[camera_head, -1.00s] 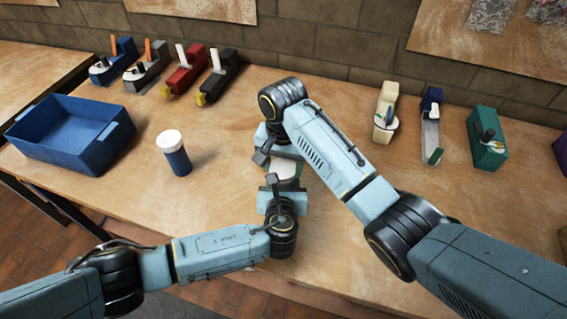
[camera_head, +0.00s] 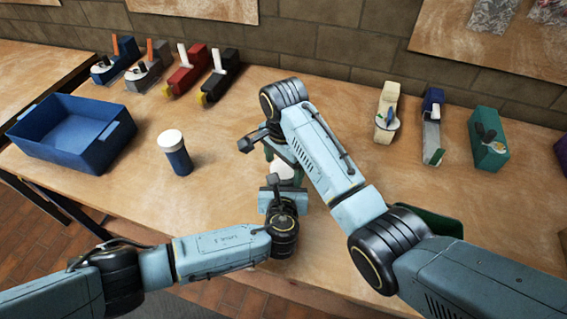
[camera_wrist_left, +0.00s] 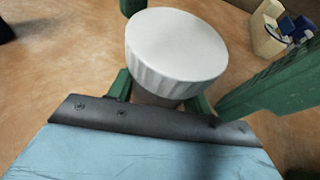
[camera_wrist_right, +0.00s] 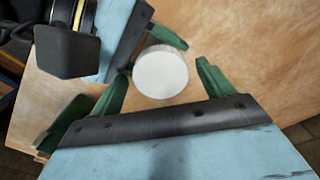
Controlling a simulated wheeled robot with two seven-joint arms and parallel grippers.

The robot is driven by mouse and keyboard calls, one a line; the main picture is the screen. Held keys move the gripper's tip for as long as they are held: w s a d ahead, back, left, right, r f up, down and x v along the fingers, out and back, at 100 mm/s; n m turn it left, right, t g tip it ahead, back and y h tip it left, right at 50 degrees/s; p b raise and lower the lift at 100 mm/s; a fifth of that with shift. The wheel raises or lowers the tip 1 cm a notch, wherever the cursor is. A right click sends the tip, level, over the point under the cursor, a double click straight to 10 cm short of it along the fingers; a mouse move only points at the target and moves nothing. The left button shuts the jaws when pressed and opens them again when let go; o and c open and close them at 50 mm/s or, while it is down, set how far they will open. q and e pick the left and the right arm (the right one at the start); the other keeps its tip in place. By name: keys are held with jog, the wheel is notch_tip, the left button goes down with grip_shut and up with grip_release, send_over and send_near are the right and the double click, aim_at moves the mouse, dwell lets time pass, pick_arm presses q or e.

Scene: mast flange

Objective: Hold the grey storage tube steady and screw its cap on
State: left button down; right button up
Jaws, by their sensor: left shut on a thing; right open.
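A white ribbed cap (camera_wrist_left: 176,48) sits on top of the grey storage tube, at the middle of the workbench; it also shows in the right wrist view (camera_wrist_right: 160,72). The tube is almost wholly hidden under the cap and between the fingers. My left gripper (camera_head: 284,186) is shut on the tube just below the cap. My right gripper (camera_wrist_right: 160,85) is open, with its green fingers spread on either side of the cap and clear gaps showing. I cannot tell how far the cap is threaded.
A blue tube with a white lid (camera_head: 175,153) stands left on the bench, beside a blue bin (camera_head: 70,130). Several tools line the back left; a cream device (camera_head: 386,113) and a green one (camera_head: 488,140) stand back right. A green object (camera_head: 440,222) is partly behind my right arm.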

jog(key=shift+r, duration=2.25)
